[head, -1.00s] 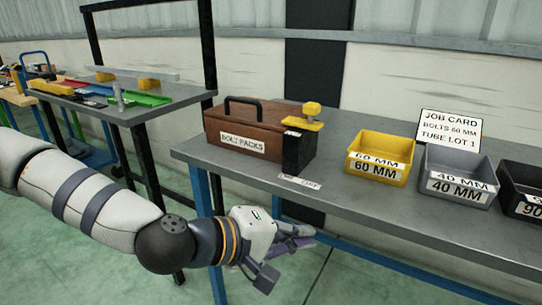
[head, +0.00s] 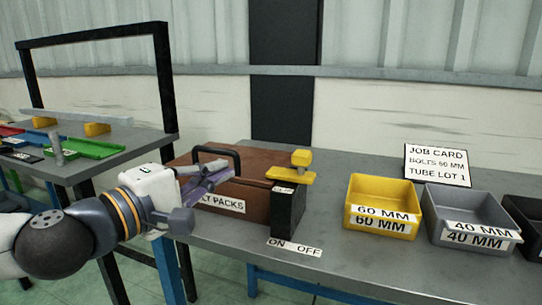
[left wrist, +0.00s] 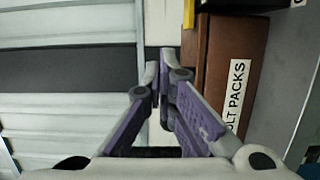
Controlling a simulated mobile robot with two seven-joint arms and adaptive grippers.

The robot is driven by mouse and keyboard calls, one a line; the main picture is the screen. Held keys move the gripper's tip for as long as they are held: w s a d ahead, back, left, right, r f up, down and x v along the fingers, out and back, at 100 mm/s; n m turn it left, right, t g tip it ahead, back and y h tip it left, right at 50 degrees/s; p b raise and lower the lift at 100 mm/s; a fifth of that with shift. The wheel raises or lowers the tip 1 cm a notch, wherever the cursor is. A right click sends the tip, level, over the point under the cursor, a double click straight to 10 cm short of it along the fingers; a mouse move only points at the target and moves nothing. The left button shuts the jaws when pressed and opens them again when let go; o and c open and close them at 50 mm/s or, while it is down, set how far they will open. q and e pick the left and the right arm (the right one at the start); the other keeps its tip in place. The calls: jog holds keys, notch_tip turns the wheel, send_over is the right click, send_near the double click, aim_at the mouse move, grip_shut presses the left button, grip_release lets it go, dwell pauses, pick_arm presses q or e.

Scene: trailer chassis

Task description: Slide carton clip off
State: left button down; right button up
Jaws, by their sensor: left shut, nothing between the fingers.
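The brown carton (head: 252,205), labelled BOLT PACKS, stands on the grey bench with a black handle (head: 228,153) on top. A black block (head: 287,210) stands at its right end, with a yellow clip (head: 290,176) with a raised knob on top. My left gripper (head: 226,170) is shut and empty in front of the carton's left part, hiding some of its label. In the left wrist view the shut fingers (left wrist: 160,72) point along the carton's brown side (left wrist: 228,60); a yellow edge shows at the top. My right gripper is not in view.
An ON/OFF label (head: 295,248) lies at the bench's front edge. A yellow 60 MM bin (head: 383,190), a grey 40 MM bin (head: 466,200) and a job card (head: 437,165) stand to the right. A second table (head: 95,160) with a black frame is at left.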

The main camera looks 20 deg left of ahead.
aim_at(294, 158)
pick_arm(q)
jog(key=b+x, duration=0.1)
jog(key=x, duration=0.8)
jog(key=shift+w+f+b, duration=0.25)
jog(key=shift+w+b, duration=0.15)
jog(key=d, duration=0.3)
jog(key=shift+d+r, duration=0.2)
jog(key=shift+d, duration=0.35)
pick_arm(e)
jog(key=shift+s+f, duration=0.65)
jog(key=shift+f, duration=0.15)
pick_arm(q)
jog(key=d, duration=0.4)
jog(key=shift+d+p, duration=0.1)
jog(key=shift+p, duration=0.2)
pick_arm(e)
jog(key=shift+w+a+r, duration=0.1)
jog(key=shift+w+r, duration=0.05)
